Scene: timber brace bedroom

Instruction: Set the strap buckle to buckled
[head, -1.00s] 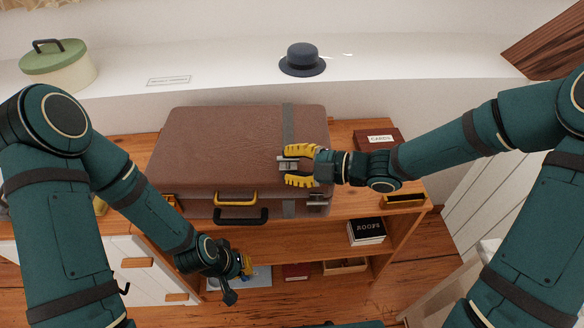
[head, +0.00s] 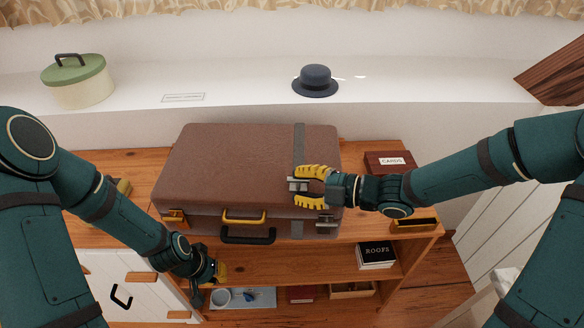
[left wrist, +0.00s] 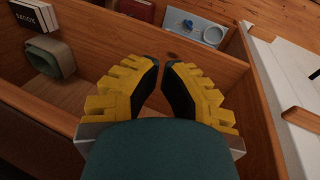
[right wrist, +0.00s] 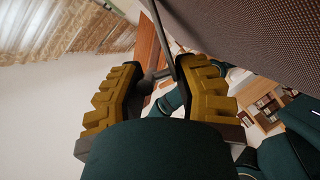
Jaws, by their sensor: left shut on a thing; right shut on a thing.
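The brown suitcase (head: 235,165) lies on the wooden shelf unit, with a grey strap (head: 299,145) over its right part. A metal strap buckle (head: 297,185) shows on the strap at the lid's front edge. My right gripper (head: 303,186) is shut on the buckle; the fingers hide part of it. In the right wrist view, a thin grey strip (right wrist: 165,38) runs between the fingertips. My left gripper (head: 219,271) is low by the shelf front, below the case's handle. In the left wrist view, its fingers (left wrist: 162,66) are nearly together; what they hold cannot be made out.
Books (head: 376,254) and a blue tray (head: 262,298) sit on lower shelves. A hat (head: 315,80) and a green-lidded tin (head: 78,80) stand behind.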

